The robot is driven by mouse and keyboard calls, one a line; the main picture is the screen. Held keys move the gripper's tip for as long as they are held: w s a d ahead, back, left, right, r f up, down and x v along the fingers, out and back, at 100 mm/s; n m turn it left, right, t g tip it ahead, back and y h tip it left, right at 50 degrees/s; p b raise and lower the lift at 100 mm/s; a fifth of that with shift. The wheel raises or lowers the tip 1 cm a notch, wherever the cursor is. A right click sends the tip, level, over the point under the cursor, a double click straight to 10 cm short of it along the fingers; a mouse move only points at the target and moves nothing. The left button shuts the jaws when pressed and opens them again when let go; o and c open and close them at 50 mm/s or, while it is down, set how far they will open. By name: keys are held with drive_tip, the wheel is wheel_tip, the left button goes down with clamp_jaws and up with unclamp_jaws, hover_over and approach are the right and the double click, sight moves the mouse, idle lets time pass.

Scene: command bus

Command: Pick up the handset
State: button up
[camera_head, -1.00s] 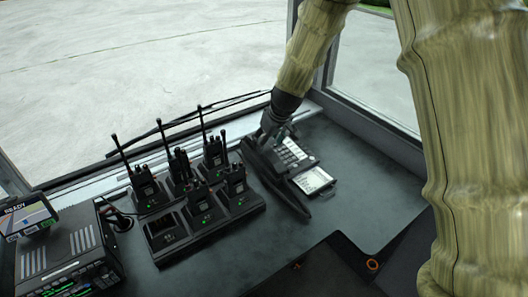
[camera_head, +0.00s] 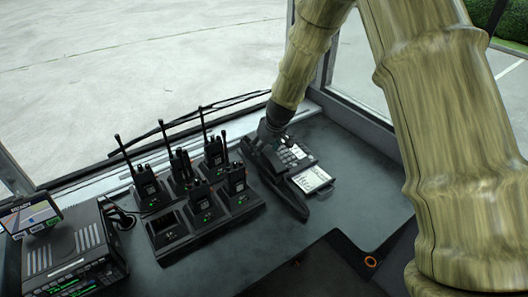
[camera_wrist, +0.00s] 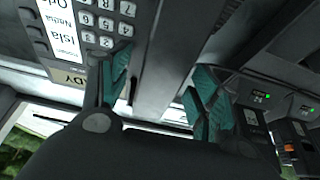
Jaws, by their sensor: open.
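The desk phone (camera_head: 297,156) stands on the dashboard, with a keypad and a pale label card. Its dark handset (camera_head: 288,198) lies lengthwise along the phone's left side, its near end uncovered. My gripper (camera_head: 262,148) is over the handset's far part and hides some of it. In the wrist view, my gripper's teal-padded fingers (camera_wrist: 160,64) are apart. A long grey bar, which looks like the handset (camera_wrist: 157,50), runs between them. The keypad (camera_wrist: 105,22) is beside the left finger. I cannot tell whether either finger touches the handset.
A charger dock (camera_head: 211,232) with several upright antenna radios stands just left of the phone. A radio unit (camera_head: 75,250) and a small screen (camera_head: 29,213) are farther left. The windscreen is behind. The dashboard right of the phone (camera_head: 365,180) is clear.

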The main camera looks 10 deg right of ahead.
drive_tip(key=shift+f, duration=0.25)
idle(0.5)
drive_tip(key=c, duration=1.2)
